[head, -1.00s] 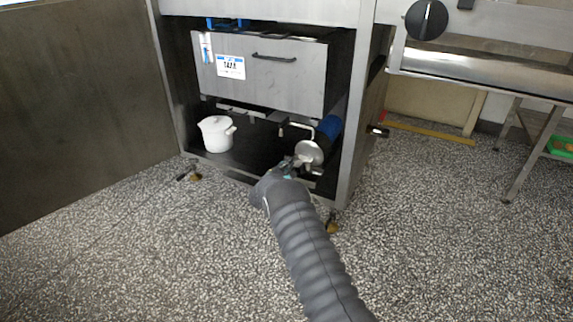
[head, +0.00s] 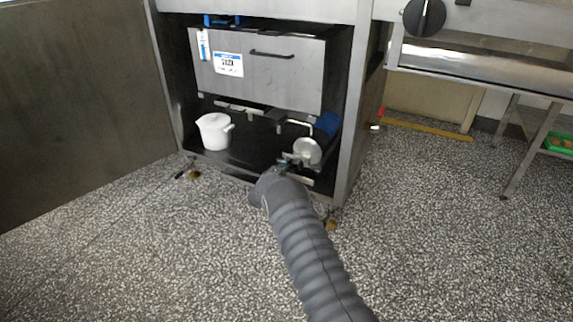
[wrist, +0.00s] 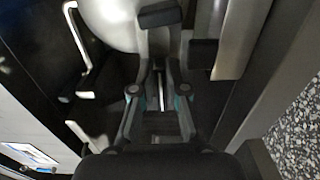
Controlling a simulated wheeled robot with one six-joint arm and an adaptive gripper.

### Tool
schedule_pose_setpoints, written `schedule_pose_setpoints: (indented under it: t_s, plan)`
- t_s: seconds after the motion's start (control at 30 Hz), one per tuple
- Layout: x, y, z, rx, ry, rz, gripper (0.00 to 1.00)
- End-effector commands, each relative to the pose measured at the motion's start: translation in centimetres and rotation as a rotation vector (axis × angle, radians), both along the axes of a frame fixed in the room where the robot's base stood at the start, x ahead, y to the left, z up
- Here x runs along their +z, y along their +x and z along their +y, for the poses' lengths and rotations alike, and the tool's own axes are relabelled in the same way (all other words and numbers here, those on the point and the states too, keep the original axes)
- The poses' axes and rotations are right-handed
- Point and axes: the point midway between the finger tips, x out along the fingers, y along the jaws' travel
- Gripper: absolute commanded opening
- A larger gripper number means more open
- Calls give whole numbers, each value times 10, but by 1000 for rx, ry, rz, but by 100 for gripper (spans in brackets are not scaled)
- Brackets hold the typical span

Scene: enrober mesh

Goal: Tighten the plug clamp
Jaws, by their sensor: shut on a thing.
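The plug, a round silver disc (head: 308,150), sits at the front of the low shelf inside the steel cabinet, below a bent metal pipe. In the wrist view the disc's pale curved face (wrist: 112,22) fills the upper left. My gripper (head: 284,164) reaches in at the disc's lower left edge. In the wrist view my gripper (wrist: 160,88) is shut on a thin metal piece (wrist: 162,92) between its fingers, which looks like the plug clamp's handle. How far the clamp is tightened cannot be told; its details are small and partly hidden by my gripper.
A grey drawer (head: 262,78) with a label hangs above. The cabinet's right post (head: 350,130) is close beside the disc.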

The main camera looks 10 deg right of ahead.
Motion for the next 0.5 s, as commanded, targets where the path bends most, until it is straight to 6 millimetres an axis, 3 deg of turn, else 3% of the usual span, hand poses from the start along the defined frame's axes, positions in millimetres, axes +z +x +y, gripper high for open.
schedule_pose_setpoints:
  t_s: [0.43, 0.5]
  plan:
    - [0, 1, -2, -2, 8, -6, 0]
    - [0, 1, -2, -2, 8, -6, 25]
